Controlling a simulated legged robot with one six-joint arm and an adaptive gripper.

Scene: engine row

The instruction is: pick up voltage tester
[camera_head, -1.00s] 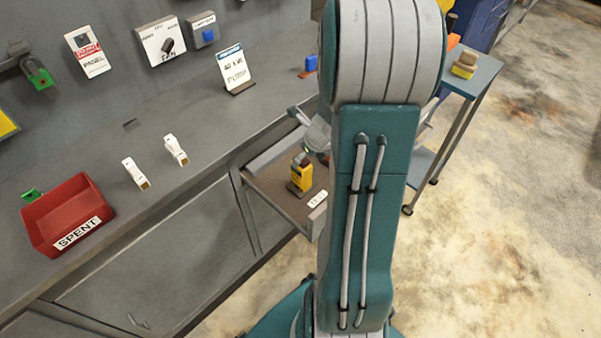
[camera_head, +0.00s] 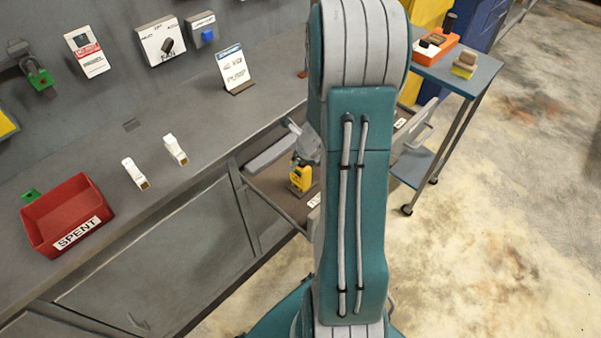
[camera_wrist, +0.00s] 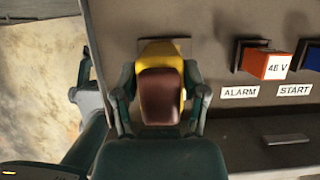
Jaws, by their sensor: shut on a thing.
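The voltage tester, taken to be the yellow device (camera_head: 301,179), stands in the open drawer (camera_head: 268,183) below the bench. In the wrist view the yellow tester (camera_wrist: 160,60) has a dark brown face and sits between the two fingers of my gripper (camera_wrist: 160,103). The fingers are shut on its sides. In the head view my gripper (camera_head: 304,155) is at the tester's top, partly hidden by my arm. Whether the tester's base touches the drawer floor cannot be told.
In the wrist view an orange 48 V block (camera_wrist: 265,62) and a blue block (camera_wrist: 312,57) stand by ALARM and START labels. A red SPENT bin (camera_head: 66,215) and two white pieces lie on the bench. A cart (camera_head: 470,75) stands at the right.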

